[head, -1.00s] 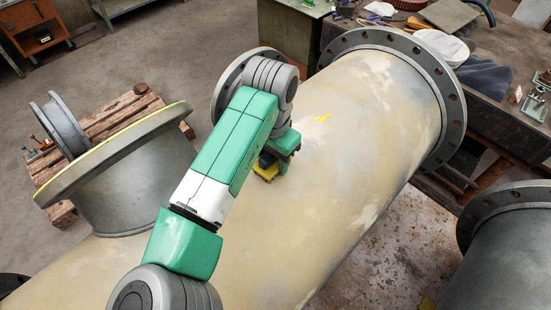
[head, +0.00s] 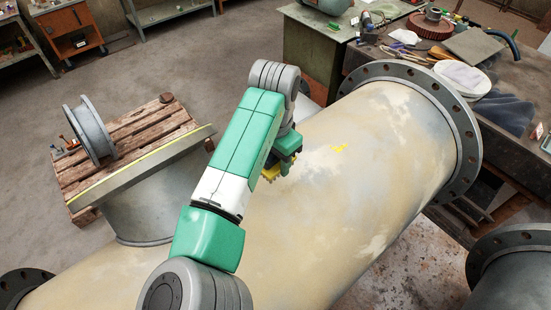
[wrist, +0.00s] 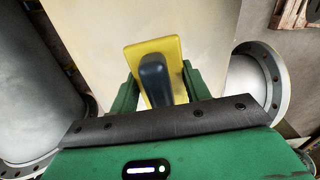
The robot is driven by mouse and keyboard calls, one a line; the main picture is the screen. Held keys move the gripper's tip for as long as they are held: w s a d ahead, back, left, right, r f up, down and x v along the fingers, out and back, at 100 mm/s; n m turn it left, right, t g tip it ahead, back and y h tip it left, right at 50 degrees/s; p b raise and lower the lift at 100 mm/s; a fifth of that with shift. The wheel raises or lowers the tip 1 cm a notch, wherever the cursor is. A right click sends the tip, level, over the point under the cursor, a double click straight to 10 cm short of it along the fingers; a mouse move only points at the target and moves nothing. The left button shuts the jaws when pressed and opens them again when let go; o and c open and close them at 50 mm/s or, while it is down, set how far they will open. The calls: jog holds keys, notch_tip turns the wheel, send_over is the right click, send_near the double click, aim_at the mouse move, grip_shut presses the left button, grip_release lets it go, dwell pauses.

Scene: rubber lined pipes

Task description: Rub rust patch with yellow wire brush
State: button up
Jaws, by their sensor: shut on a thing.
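The yellow wire brush (head: 270,173) is in my gripper (head: 288,150), over the upper left side of the large beige pipe (head: 330,215) in the head view. In the wrist view, my gripper (wrist: 160,88) has its two green fingers closed on either side of the dark handle of the yellow brush (wrist: 170,48). The brush looks tilted in the head view; I cannot tell whether its bristles touch the pipe. I cannot clearly pick out the rust patch.
A flanged branch (head: 150,200) rises from the pipe at left, beside a wooden pallet (head: 125,145). The pipe's large end flange (head: 465,125) is at right, by a cluttered workbench (head: 500,85). Another grey pipe (head: 510,270) lies lower right.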

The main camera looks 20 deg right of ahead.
jog(key=shift+r+p, duration=1.25)
jog(key=shift+r, duration=0.45)
